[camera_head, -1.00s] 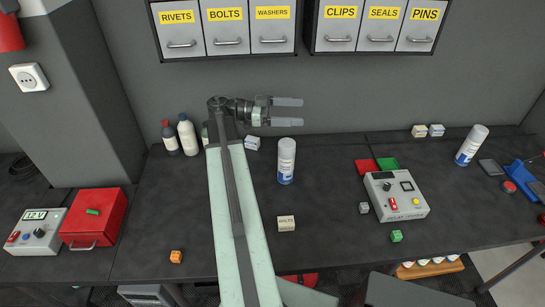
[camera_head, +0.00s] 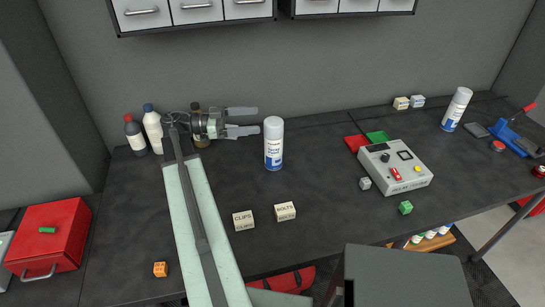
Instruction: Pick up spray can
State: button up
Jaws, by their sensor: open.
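A white spray can with a blue label (camera_head: 273,143) stands upright on the dark workbench (camera_head: 320,180), just right of my gripper. A second, similar white spray can (camera_head: 457,109) stands at the back right of the bench. My gripper (camera_head: 243,121) is open and empty, its two fingers pointing right toward the nearer can. The fingertips look close to the can's upper part. I cannot tell whether they touch it.
Several bottles (camera_head: 153,128) stand behind and left of my gripper. Small boxes labelled CLIPS (camera_head: 243,220) and BOLTS (camera_head: 285,211) lie in front. A grey relay tester (camera_head: 396,168) is at right, a red toolbox (camera_head: 48,238) at left. Drawers (camera_head: 197,10) hang above.

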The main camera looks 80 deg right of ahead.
jog(key=b, duration=0.6)
send_near(274, 137)
jog(key=s+d+f, duration=0.2)
jog(key=d+f, duration=0.1)
jog(key=d, duration=0.1)
jog(key=x, duration=0.7)
jog(key=shift+s+r+p, duration=0.1)
jog(key=shift+s+p, duration=0.1)
jog(key=shift+p, duration=0.15)
grip_shut()
